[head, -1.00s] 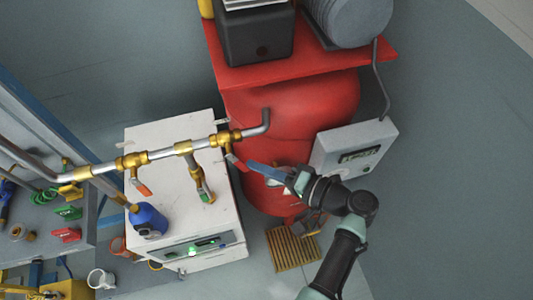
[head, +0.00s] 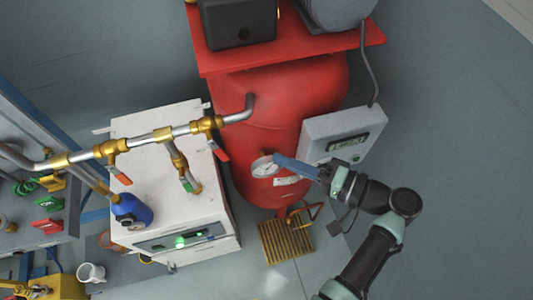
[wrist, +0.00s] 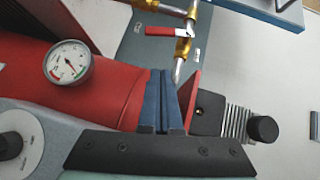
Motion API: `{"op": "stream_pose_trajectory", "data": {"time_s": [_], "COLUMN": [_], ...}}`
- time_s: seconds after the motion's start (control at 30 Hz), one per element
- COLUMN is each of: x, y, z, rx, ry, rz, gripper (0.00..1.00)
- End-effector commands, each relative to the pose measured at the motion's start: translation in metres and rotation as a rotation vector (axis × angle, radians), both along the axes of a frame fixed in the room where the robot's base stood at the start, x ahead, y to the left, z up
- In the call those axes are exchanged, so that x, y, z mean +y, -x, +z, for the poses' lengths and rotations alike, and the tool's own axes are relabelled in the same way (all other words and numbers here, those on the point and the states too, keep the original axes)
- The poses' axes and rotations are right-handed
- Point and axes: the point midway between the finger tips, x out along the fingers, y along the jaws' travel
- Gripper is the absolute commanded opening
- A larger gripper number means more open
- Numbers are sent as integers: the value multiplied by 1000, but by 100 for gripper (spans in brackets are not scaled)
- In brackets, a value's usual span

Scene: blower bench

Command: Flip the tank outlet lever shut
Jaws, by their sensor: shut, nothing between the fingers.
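The tank outlet lever (head: 221,153) is a red handle on the brass valve (head: 207,124) beside the red tank (head: 290,110). It slants down and right from the valve, at an angle to the pipe. In the wrist view the red lever (wrist: 166,30) lies beyond my fingertips and points left from its brass valve (wrist: 183,46). My gripper (head: 276,158) has blue fingers, shut and empty. It is right of the lever, in front of the tank and clear of the handle. In the wrist view the fingers (wrist: 161,73) lie together.
A pressure gauge (head: 264,167) sits on the tank close to my fingertips. A grey control box (head: 343,136) is behind my wrist.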

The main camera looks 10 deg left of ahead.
Motion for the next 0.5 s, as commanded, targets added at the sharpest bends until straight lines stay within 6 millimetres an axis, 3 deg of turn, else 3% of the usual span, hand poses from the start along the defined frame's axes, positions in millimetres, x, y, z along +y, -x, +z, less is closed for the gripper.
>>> {"op": "stream_pose_trajectory", "data": {"time_s": [0.2,0.5], "x": [-23,-25], "y": [6,7], "z": [4,5], "rx": [-1,1], "ry": [0,0], "rz": [-3,-2], "gripper": [0,0]}}
